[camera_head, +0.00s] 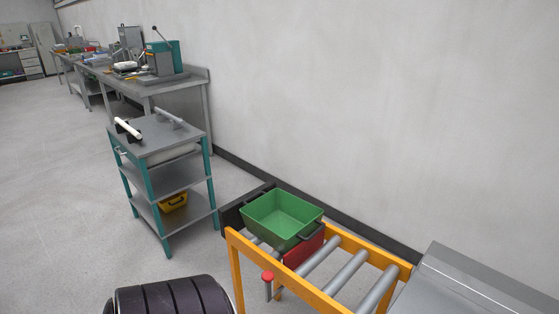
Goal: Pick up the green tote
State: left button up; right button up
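The green tote (272,229) is an open, rectangular bin near the bottom middle of the head view. It looks empty and upright. It sits at the far end of the orange roller conveyor (287,290). A dark handle shows on its right side, and a dark panel (232,220) stands behind its left side. Neither of my grippers is in view, so their distance from the tote cannot be told.
A red knob (267,276) stands by the conveyor, and a red panel (303,249) is below the tote. A grey metal surface (465,285) adjoins the conveyor at right. A teal-legged cart (168,180) stands left of the tote. Open floor (60,200) lies further left; a wall is behind.

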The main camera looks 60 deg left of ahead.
aim_at(281, 219)
jog(key=u, duration=1.9)
